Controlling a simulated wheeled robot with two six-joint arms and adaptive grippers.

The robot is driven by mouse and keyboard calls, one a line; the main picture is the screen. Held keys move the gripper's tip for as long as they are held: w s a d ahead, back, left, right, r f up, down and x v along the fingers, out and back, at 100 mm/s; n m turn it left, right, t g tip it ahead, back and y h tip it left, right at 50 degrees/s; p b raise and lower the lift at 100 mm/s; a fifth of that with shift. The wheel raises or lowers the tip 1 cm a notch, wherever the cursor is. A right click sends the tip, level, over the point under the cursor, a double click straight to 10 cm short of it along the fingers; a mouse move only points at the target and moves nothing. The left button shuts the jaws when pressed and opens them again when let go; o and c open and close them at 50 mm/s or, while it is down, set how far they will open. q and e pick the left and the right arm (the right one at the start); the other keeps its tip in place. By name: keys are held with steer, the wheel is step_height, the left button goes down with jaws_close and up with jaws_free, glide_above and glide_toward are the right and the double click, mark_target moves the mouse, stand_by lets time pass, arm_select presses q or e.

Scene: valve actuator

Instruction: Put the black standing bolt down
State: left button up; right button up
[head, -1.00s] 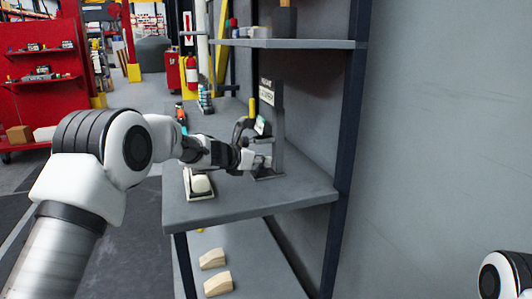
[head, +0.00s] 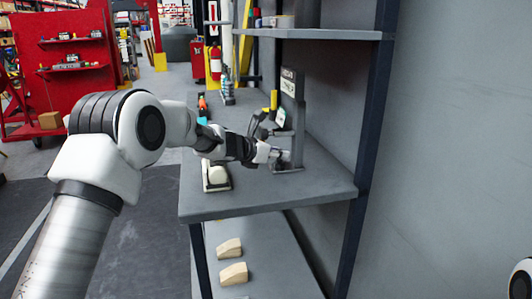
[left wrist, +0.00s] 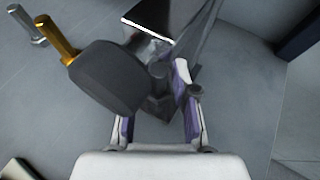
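The black standing bolt (left wrist: 108,78) has a large dark rounded head that fills the middle left of the left wrist view, and its lower part runs down between the fingers. In the head view it rises dark and tilted in the picture (head: 257,124) beside a labelled upright stand (head: 291,100). My left gripper (head: 276,155) is low over the shelf and appears shut around the bolt's lower part; the left wrist view shows its purple and white fingers (left wrist: 157,113) on either side. The head hides much of the left finger. The bolt's foot is hidden. My right gripper is out of view.
A yellow bolt (left wrist: 57,40) and a grey bolt (left wrist: 27,25) stand close by. The grey shelf (head: 270,203) also carries a pale block in a tray (head: 217,188) near its front left. Another shelf (head: 320,34) is above; wooden blocks (head: 232,273) lie below.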

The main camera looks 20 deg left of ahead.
arm_select(q)
steer(key=v, duration=1.1)
steer(key=shift+s+d+b, duration=0.1)
steer(key=shift+b, duration=0.3)
steer(key=shift+f, duration=0.1)
